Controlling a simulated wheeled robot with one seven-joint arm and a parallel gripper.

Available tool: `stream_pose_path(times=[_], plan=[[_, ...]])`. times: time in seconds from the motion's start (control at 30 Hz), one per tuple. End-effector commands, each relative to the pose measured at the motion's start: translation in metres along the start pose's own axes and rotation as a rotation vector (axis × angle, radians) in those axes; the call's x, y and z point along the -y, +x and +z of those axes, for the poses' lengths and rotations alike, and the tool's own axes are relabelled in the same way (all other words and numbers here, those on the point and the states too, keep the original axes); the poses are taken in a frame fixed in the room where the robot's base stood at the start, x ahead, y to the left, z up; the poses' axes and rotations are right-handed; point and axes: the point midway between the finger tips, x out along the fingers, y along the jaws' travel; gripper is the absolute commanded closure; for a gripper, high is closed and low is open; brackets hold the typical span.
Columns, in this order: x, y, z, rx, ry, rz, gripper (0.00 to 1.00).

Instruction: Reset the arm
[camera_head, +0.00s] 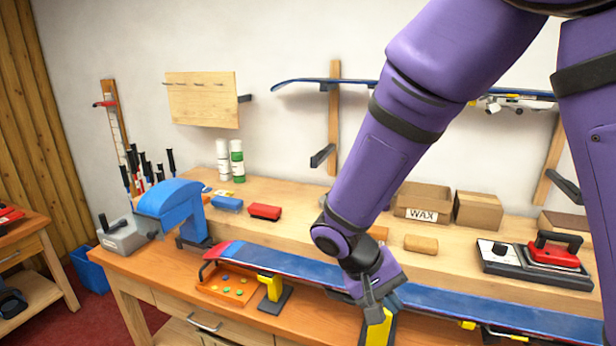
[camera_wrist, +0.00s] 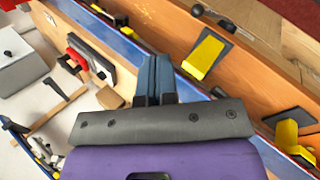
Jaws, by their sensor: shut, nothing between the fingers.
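My purple arm reaches down across the right half of the head view. My gripper (camera_head: 376,300) is low over the blue ski (camera_head: 480,303) on the bench, close to a yellow ski clamp (camera_head: 379,331). In the wrist view my gripper's two fingers (camera_wrist: 155,72) are side by side with nothing between them. The ski's blue edge runs diagonally behind them there. I cannot tell whether the fingertips touch the ski.
Another yellow clamp (camera_head: 271,286) and an orange tray (camera_head: 238,293) stand left of my gripper. The red-handled iron (camera_head: 553,255) is at the right. A "WAX" carton (camera_head: 422,202) is behind. A blue vise-like tool (camera_head: 170,199) stands at the bench's left end.

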Motion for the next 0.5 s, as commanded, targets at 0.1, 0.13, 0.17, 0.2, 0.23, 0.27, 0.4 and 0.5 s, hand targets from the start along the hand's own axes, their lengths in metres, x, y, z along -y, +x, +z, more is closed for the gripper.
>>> stream_pose_path(times=[0.1, 0.13, 0.17, 0.2, 0.23, 0.27, 0.4, 0.5], plan=[[-0.032, -0.014, 0.006, -0.003, 0.023, -0.106, 1.0], [-0.04, -0.017, 0.008, -0.006, 0.026, -0.13, 1.0], [-0.047, -0.02, 0.01, -0.01, 0.03, -0.154, 1.0], [-0.057, -0.024, 0.013, -0.016, 0.036, -0.186, 1.0], [-0.064, -0.027, 0.015, -0.022, 0.039, -0.209, 1.0], [-0.071, -0.03, 0.018, -0.028, 0.044, -0.231, 1.0], [-0.104, -0.042, 0.032, -0.067, 0.066, -0.33, 1.0], [-0.127, -0.05, 0.043, -0.106, 0.083, -0.392, 1.0]])
